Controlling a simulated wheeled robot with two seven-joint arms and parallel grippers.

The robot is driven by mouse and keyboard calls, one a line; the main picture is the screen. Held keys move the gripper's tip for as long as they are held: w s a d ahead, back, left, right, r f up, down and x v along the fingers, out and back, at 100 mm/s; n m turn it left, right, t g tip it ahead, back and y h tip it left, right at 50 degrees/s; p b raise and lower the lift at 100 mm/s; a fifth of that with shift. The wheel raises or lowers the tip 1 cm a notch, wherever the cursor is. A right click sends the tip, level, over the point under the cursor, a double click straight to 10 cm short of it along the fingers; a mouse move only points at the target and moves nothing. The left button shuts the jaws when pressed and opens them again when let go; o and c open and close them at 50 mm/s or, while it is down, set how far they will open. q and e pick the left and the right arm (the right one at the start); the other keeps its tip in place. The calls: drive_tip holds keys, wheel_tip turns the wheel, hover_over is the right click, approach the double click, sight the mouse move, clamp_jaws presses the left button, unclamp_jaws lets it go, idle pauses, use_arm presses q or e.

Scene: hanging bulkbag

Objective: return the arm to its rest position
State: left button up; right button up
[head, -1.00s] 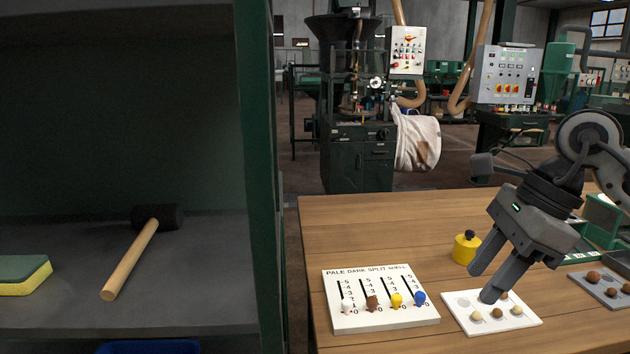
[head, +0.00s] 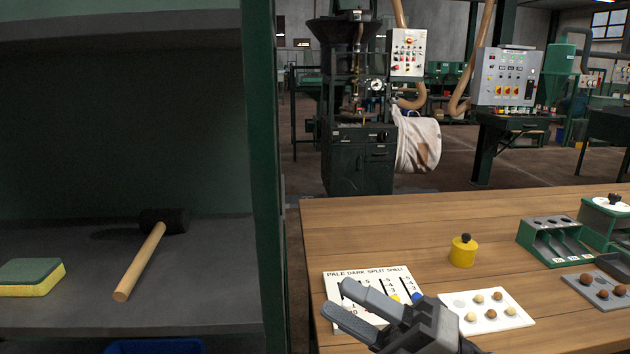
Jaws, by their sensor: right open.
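My right gripper (head: 338,305) is low in the head view, in front of the table's near part, with its two grey fingers pointing left. The fingers are apart and nothing is between them. It covers much of the white counting board (head: 333,283) with its coloured pegs. My right arm comes in from the bottom edge and most of it is out of view. My left gripper is not in view.
On the wooden table (head: 400,225) are a yellow weight (head: 463,252), a white card (head: 510,320) with small balls, a grey tray (head: 589,279) with brown balls and a green rack (head: 535,252). A mallet (head: 143,258) and sponge (head: 32,278) lie on the left shelf.

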drive_tip(key=d+f+m+t+h+p, duration=0.1)
drive_tip(key=d+f+m+t+h, duration=0.35)
drive_tip(key=f+m+h, duration=0.55)
drive_tip(key=d+f+m+t+h, duration=0.3)
drive_tip(key=f+m+t+h, duration=0.25)
drive_tip(key=m, duration=0.95)
drive_tip(key=s+d+f+m+g+h, duration=0.2)
drive_tip(key=s+f+m+g, duration=0.4)
drive_tip(key=s+f, duration=0.4)
wheel_tip(320, 180, down, 3)
drive_tip(key=shift+s+r+m+h, duration=0.1)
drive_tip(key=shift+s+m+h, duration=0.25)
drive_tip(key=shift+m+h, duration=0.45)
drive_tip(key=shift+y, duration=0.25)
drive_tip(key=shift+c, duration=0.5)
